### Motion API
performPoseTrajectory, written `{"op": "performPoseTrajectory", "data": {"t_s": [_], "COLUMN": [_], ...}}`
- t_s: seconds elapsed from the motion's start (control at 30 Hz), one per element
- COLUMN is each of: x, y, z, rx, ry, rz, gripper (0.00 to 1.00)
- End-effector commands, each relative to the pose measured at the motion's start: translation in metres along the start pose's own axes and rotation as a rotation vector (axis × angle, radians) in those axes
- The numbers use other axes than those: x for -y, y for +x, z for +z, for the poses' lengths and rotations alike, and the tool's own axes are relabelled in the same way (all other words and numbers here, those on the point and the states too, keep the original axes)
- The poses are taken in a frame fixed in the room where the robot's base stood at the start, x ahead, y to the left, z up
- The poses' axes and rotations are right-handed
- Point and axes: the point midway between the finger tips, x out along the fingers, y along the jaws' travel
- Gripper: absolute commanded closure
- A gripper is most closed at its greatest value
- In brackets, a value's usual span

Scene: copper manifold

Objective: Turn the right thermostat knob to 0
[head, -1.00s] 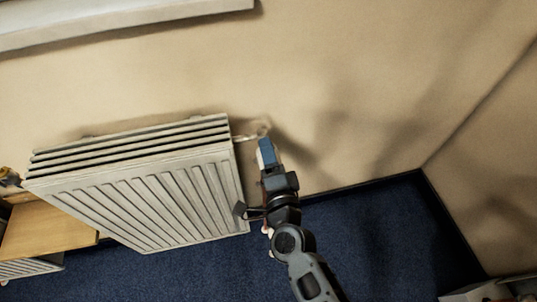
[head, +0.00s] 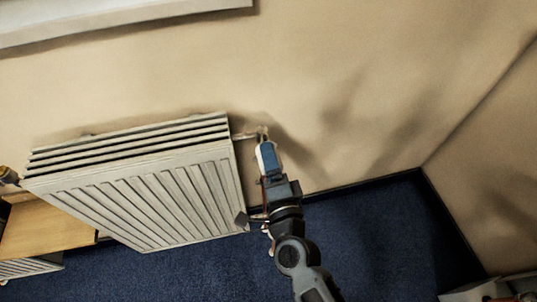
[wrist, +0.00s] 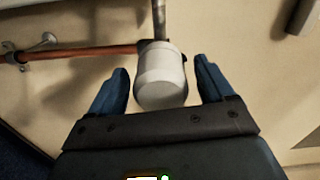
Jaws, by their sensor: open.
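The right thermostat knob (wrist: 161,78) is a whitish rounded cylinder in the middle of the wrist view, with a grey pipe running up from its far end. My gripper (wrist: 162,69) is open, with one blue finger on each side of the knob and a visible gap on both sides. The knob's markings cannot be read. In the head view my gripper (head: 267,156) is just right of the radiator's top right corner, by the wall, and covers most or all of the knob.
The white ribbed radiator (head: 150,190) stands left of my gripper. A short pipe (head: 246,135) joins its upper right side to the valve. A copper pipe (wrist: 85,51) crosses the upper left of the wrist view. A wooden surface (head: 45,230) is at lower left.

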Motion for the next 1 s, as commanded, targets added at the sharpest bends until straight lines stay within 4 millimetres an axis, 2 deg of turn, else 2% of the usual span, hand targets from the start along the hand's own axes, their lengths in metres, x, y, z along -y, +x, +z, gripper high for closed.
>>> {"op": "performPoseTrajectory", "data": {"t_s": [0.03,0.2,0.4,1.0], "x": [-0.003,-0.002,-0.001,0.0], "y": [-0.01,-0.035,-0.05,-0.052], "z": [0.001,0.0,0.0,0.0], "rx": [0.0,-0.001,0.0,-0.001], "ry": [0.001,0.002,0.001,0.0], "rz": [0.002,0.001,0.0,0.0], "gripper": [0.19,0.19,0.19,0.19]}}
